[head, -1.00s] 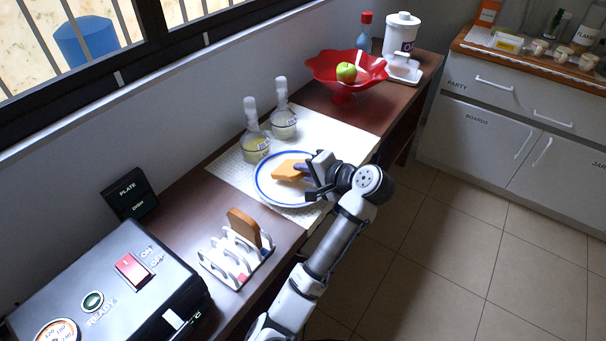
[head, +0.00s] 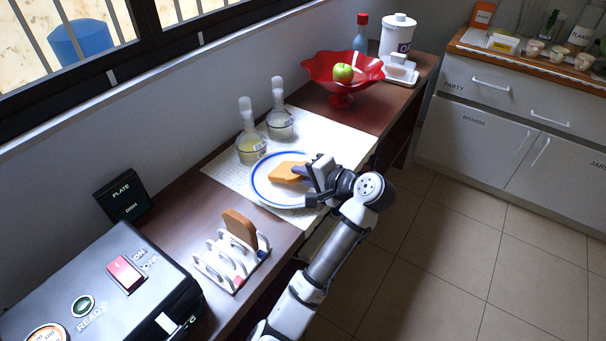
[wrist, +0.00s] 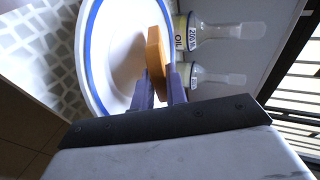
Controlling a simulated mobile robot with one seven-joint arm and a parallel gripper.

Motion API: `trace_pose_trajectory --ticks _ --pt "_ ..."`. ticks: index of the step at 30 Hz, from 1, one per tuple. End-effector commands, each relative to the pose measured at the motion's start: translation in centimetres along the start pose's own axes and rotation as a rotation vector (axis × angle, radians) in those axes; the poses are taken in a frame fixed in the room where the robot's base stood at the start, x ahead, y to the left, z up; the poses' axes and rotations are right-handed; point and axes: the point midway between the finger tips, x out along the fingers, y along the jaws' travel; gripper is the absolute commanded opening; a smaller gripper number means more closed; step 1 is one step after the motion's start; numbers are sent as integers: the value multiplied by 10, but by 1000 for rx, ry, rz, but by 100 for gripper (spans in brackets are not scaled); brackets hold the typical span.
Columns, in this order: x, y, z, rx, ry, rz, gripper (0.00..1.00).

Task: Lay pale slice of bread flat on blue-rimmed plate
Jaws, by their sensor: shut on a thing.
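The pale slice of bread (head: 286,172) is over the blue-rimmed plate (head: 262,200), its broad face turned up and lying roughly level. My gripper (head: 309,174) is shut on its near right edge. In the wrist view the slice (wrist: 157,55) shows edge-on between my fingers (wrist: 160,92), with the plate (wrist: 92,60) to its left. I cannot tell whether the slice touches the plate. The fingertips are partly hidden in the head view.
Two oil bottles (head: 251,146) (head: 280,124) stand close behind the plate on a light mat (head: 325,130). A toast rack (head: 225,268) holds a browner slice (head: 240,228). A red bowl (head: 343,88) with an apple stands further back. A black appliance (head: 95,290) is at front left.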

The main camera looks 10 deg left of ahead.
Motion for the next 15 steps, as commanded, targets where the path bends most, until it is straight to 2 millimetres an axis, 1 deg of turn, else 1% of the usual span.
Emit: trace_pose_trajectory --ticks 11,12,15 --pt "2 6 0 0 0 0 0" --pt "2 6 0 0 0 0 15" --pt "2 5 0 0 0 0 28"
